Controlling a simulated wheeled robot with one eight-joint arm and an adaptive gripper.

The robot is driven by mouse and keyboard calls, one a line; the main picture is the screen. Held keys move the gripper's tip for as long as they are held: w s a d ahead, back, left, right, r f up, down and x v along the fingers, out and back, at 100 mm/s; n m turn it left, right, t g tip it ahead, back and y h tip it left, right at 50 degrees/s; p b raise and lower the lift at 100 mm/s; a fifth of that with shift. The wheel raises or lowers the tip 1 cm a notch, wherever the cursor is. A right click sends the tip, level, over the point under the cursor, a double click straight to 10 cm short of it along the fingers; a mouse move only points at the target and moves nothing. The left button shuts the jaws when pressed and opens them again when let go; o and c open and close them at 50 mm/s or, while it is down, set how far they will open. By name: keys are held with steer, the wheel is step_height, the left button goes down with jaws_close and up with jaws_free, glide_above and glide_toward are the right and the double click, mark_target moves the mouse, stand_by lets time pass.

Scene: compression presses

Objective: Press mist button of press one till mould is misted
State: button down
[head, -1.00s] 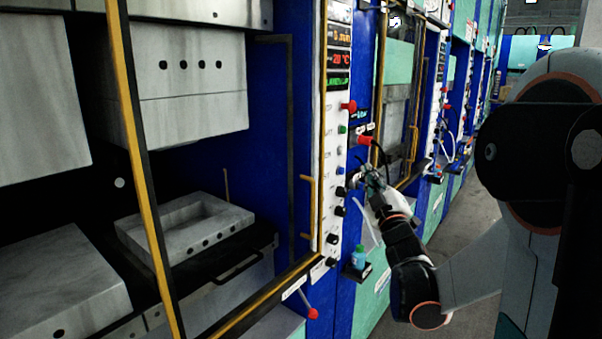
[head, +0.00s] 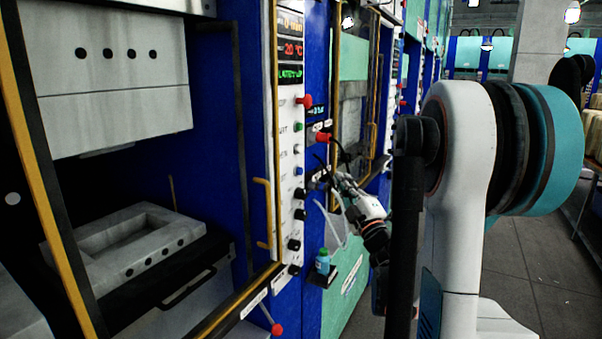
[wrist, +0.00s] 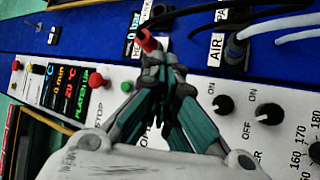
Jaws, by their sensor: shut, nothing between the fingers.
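The press one control panel (head: 285,190) is a white strip with a column of buttons. A red button (head: 304,101) marked STOP in the wrist view (wrist: 99,86) is above a green button (head: 299,127), pale buttons, a blue button (head: 299,171) and black knobs. I cannot read which label says mist. My gripper (head: 330,172) is shut and empty, right of the panel. In the wrist view, its dark green fingers (wrist: 155,65) cover the middle of the panel; contact with a button cannot be told. The grey mould (head: 100,270) with a rectangular cavity lies inside the press.
A red hose connector (head: 322,137) and dark hoses are close to my gripper. A blue bottle (head: 322,262) stands on a small shelf below. Yellow door frames flank the panel.

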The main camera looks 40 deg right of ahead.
steer(key=w+a, duration=0.3)
steer(key=w, duration=0.5)
steer(key=shift+a, duration=0.15)
stand_by(1.4)
steer(key=shift+w+a, duration=0.15)
steer(key=shift+w, duration=0.15)
steer(key=shift+w+a, duration=0.2)
steer(key=shift+w, duration=0.25)
stand_by(0.8)
stand_by(0.3)
steer(key=shift+s+d, duration=0.35)
steer(key=shift+s, duration=0.5)
steer(key=s, duration=0.1)
steer(key=s+d, duration=0.1)
steer(key=s, duration=0.1)
steer(key=s+d, duration=0.1)
steer(key=shift+s+b, duration=0.3)
steer(key=shift+b, duration=0.1)
